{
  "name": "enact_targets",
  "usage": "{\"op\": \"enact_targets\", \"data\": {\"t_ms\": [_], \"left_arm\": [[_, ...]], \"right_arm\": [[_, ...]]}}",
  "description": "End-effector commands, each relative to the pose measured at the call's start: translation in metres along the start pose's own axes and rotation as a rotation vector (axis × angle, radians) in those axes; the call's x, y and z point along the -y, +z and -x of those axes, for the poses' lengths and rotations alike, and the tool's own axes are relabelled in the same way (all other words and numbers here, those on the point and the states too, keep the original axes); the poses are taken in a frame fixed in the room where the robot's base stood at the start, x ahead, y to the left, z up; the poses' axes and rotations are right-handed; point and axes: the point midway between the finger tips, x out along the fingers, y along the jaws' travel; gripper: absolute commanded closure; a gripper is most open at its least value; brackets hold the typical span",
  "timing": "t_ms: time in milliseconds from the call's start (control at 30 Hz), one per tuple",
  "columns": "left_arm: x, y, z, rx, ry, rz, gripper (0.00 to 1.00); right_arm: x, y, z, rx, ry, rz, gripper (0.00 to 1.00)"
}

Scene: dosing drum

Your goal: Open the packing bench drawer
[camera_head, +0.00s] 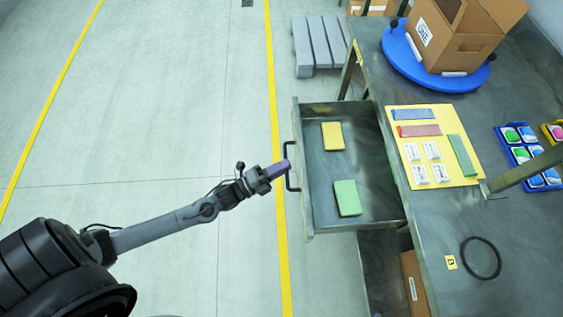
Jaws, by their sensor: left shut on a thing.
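The packing bench drawer (368,200) is pulled out from the left side of the metal packing bench (448,222). Its inside shows, with a yellow block (332,136) and a green block (347,198) lying apart on its floor. The dark bar handle (289,181) is on the drawer's left front. My left gripper (282,169), with a purple end, reaches in from the left and is shut on the handle. The fingertips' exact contact is too small to see clearly. My right gripper is not in view.
On the bench are a yellow board (448,178) with colored strips and white labels, a cardboard box (462,42) on a blue turntable (398,52), blue trays (517,151) and a black ring (481,258). A grey pallet (320,45) stands behind the drawer. Floor left is clear.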

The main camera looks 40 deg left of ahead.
Motion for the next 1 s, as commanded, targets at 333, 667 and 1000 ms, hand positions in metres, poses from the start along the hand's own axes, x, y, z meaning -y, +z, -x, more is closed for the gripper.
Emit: {"op": "enact_targets", "data": {"t_ms": [333, 667, 1000], "left_arm": [[0.0001, -0.0003, 0.0003, -0.005, 0.0, 0.0, 1.0], [0.0, -0.0003, 0.0003, -0.005, 0.0, 0.0, 0.62], [0.0001, -0.0004, 0.0077, -0.004, 0.001, 0.0, 0.62]], "right_arm": [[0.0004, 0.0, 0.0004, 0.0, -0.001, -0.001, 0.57], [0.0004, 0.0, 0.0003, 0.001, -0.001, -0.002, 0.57], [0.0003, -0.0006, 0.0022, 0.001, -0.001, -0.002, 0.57]]}}
